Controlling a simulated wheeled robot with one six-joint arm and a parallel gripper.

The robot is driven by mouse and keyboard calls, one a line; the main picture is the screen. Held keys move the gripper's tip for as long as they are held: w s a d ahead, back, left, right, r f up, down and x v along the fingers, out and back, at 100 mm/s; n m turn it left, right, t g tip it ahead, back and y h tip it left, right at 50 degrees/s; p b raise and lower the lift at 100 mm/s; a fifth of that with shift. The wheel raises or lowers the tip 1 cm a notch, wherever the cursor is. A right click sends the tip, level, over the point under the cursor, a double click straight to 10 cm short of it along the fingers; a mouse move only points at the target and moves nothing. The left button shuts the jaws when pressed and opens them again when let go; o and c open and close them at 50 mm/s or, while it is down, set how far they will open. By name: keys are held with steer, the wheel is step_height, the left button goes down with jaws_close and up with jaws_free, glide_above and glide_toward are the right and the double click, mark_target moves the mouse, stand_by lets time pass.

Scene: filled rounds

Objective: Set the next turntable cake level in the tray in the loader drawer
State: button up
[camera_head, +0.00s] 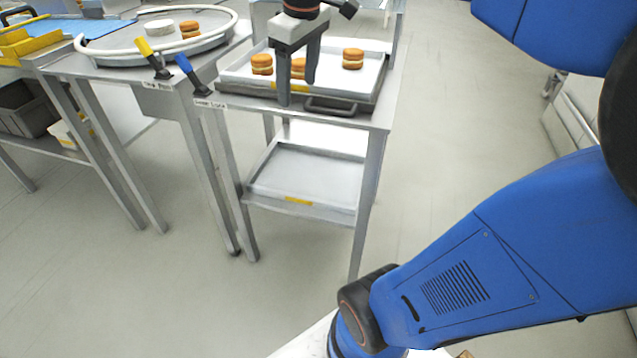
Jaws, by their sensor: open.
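The turntable (110,56) stands on the left table and carries one orange-brown cake (190,29) beside a white round thing (159,27). The tray (237,82) lies in the loader drawer (362,106) on the right stand. It holds three visible filled cakes: one at left (262,64), one at right (353,58), and one in the middle (298,66) partly hidden by my gripper. My gripper (298,92) is open, with its fingers pointing down over the front of the tray. Whether it touches the middle cake cannot be told.
A yellow-handled lever (148,50) and a blue-handled lever (187,67) stand up between turntable and tray. A white rail (85,48) curves around the turntable. An empty tray (308,178) lies on the lower shelf. The floor in front is clear.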

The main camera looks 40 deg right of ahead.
steer(key=s+a+f+m+t, duration=0.1)
steer(key=s+a+f+m, duration=0.1)
steer(key=s+f, duration=0.5)
steer(key=s+a+f+m+t, duration=0.1)
steer(key=s+a+f+m, duration=0.1)
steer(key=s+f, duration=0.6)
steer(key=shift+a+f+m, duration=0.3)
steer(key=shift+a+f, duration=0.25)
steer(key=shift+a, duration=0.15)
